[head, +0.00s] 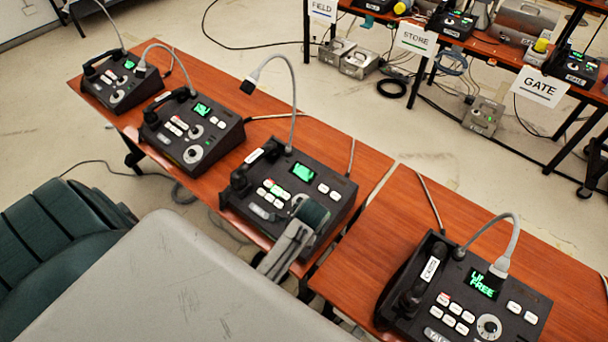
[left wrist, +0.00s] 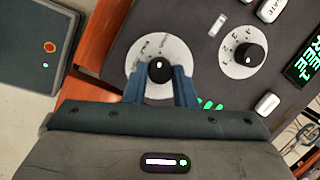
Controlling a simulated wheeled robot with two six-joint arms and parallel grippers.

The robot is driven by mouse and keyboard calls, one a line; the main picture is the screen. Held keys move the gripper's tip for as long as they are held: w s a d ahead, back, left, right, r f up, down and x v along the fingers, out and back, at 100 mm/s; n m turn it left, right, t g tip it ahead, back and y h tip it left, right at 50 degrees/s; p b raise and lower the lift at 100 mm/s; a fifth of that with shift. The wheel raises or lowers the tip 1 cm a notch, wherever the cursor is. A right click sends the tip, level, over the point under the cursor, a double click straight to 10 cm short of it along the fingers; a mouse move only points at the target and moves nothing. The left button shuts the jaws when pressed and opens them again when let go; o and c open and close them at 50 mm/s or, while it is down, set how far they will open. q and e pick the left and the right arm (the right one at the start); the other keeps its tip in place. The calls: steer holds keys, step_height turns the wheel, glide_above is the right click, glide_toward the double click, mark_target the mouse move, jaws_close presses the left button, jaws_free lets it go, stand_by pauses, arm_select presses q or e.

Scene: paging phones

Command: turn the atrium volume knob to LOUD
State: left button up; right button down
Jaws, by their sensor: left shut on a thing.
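My left gripper (head: 310,214) is over the front right of the third desk console (head: 285,236) in the head view. In the left wrist view its two blue fingers (left wrist: 160,82) are shut on the sides of a black knob (left wrist: 160,68) with a pale pointer mark. The knob sits on a white round dial (left wrist: 146,50) whose lettering is too blurred to read. A second black knob (left wrist: 250,53) on a white numbered dial is beside it, untouched. In the head view the gripper hides the held knob. My right gripper is not in view.
Similar consoles (head: 192,126) and (head: 124,79) stand on the orange desk to the left, and one (head: 464,300) to the right. Gooseneck microphones (head: 292,95) rise behind them. A far table holds signs such as GATE (head: 541,86). Cables lie on the floor.

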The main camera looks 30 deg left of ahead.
arm_select(q)
steer(key=shift+m+t, duration=0.3)
steer(key=shift+m, duration=0.8)
steer(key=o, duration=1)
steer(key=shift+d+r, duration=0.1)
steer(key=b+v, duration=0.2)
steer(key=v, duration=0.8)
steer(key=shift+s+r, duration=0.2)
steer(key=shift+r, duration=0.05)
steer(key=shift+d, duration=0.1)
